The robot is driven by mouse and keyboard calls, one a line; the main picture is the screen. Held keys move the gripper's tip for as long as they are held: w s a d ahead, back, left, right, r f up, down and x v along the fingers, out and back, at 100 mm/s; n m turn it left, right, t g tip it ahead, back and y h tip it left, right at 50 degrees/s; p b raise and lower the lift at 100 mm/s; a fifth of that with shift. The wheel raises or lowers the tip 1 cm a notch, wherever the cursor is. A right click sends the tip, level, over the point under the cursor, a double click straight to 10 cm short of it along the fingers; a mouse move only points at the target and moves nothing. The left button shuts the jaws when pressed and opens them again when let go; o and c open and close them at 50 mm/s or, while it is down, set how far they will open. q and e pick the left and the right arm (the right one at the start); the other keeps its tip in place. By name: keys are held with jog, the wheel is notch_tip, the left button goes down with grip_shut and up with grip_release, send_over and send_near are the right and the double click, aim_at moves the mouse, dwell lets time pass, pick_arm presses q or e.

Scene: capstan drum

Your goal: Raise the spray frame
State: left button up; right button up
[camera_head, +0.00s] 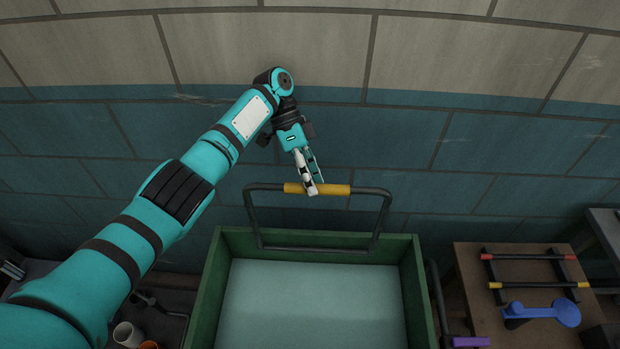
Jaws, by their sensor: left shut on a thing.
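The spray frame (381,221) is a dark metal loop with a yellow grip sleeve (335,190) on its top bar. It stands up at the far side of a green-walled basin (413,290) with a pale, flat inside. My right gripper is not in view.
A brown table (478,312) at the right holds a rack with red-tipped and yellow-tipped bars (530,257) and a blue paddle-shaped thing (553,312). A purple handle (468,341) is beside the basin. A white cup (127,334) stands at lower left. A brick wall rises close behind.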

pick_arm(q)
jog(key=shift+f, duration=0.1)
notch_tip(320, 180, up, 10)
dwell(0.6)
